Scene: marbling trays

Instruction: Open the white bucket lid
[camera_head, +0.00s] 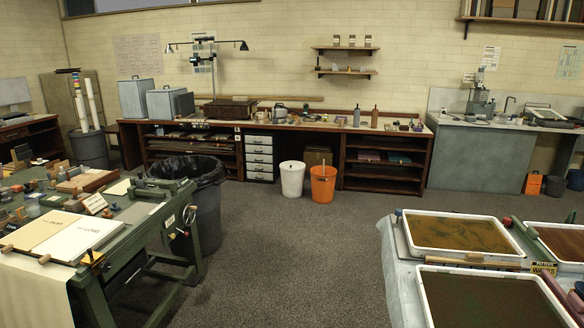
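The white bucket (292,182) stands upright on the floor at the far side of the room, near the middle of the view. It is in front of the long bench, just left of an orange bucket. Its top looks pale, but it is too small to tell clearly whether a lid is on it. Neither of my grippers shows in the view.
The orange bucket (323,186) has a stick rising from it. The long bench (337,170) stands behind both. A green press table (150,225) and black-lined bin (203,215) are at left. Marbling trays (405,235) are at right. Grey floor (290,250) between is clear.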

